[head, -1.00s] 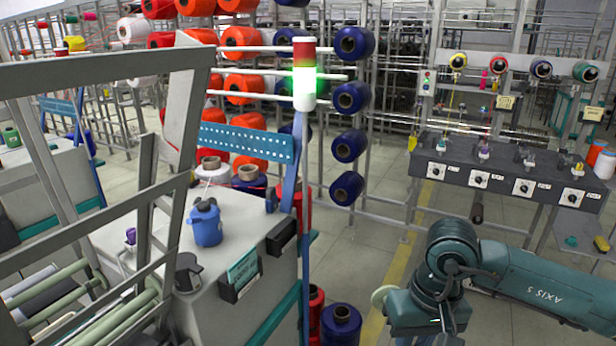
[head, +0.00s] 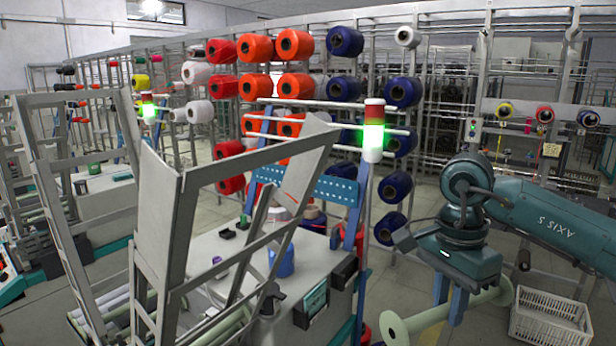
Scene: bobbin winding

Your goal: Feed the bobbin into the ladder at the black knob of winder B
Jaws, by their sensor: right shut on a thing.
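My right gripper (head: 447,302) is shut on the bobbin, a pale green spool with a round flange (head: 394,330) at each end. It holds the bobbin crosswise in the air at the lower right, right of the near winder. A ladder of grey metal plates and rails (head: 165,205) stands open at the top on the near winder (head: 225,246). A dark knob-like part (head: 270,298) and a small purple knob (head: 217,260) show beside it. I cannot read which winder is B. My left gripper is not in view.
A signal lamp (head: 374,132) lit green stands on a blue post behind the near winder. A second ladder frame (head: 45,150) rises at the left. A white basket (head: 550,322) is on the floor at right. Racks of coloured spools (head: 295,87) fill the back.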

